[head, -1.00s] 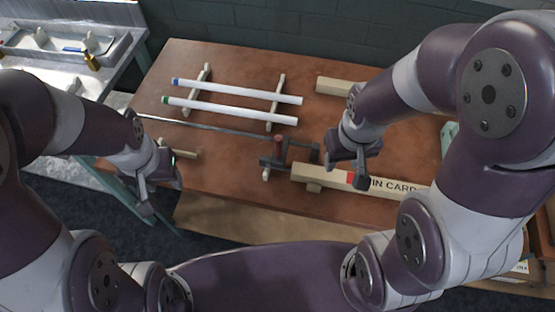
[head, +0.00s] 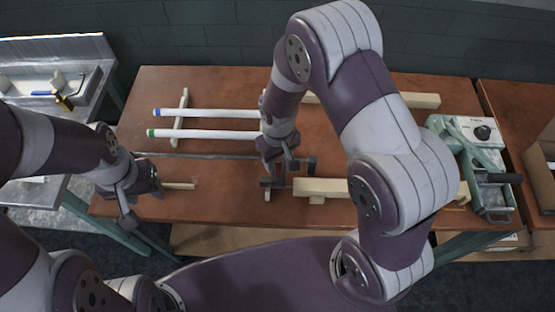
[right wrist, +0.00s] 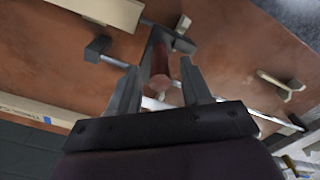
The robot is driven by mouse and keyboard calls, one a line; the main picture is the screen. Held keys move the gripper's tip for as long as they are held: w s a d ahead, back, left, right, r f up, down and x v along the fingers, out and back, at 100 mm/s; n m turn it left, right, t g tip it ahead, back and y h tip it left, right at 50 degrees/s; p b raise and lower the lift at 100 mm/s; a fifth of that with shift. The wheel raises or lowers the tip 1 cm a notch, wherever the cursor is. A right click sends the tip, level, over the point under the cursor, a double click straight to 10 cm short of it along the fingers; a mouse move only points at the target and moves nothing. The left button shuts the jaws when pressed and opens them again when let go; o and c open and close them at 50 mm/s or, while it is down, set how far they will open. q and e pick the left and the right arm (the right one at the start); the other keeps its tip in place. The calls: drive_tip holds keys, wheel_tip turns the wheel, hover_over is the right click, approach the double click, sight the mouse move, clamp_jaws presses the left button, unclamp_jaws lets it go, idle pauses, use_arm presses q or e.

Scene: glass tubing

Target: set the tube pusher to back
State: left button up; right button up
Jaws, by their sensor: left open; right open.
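The tube pusher is a dark grey bracket (head: 270,183) with a red upright handle, on a long thin rod (head: 215,156) over the brown bench. My right gripper (head: 279,165) is open and low over the pusher, covering its handle in the head view. In the right wrist view, the red handle (right wrist: 160,65) shows between the open fingers (right wrist: 158,88); I cannot tell whether they touch it. My left gripper (head: 140,205) is open and empty by the bench's left front edge, near a short wooden piece (head: 180,186).
Two white tubes, blue-ended (head: 205,112) and green-ended (head: 205,133), lie on wooden supports behind the rod. A pale wooden beam (head: 320,187) lies right of the pusher, partly behind my right arm. A green machine (head: 485,165) stands at the bench's right end.

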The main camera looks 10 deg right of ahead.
drive_tip(key=shift+w+a+f, duration=0.2)
drive_tip(key=shift+a+f, duration=0.05)
drive_tip(key=shift+f, duration=0.85)
drive_tip(key=shift+s+d+f, duration=0.2)
drive_tip(key=shift+s+d, duration=0.25)
drive_tip(key=shift+w+a, duration=0.2)
drive_tip(key=c, duration=0.4)
clamp_jaws()
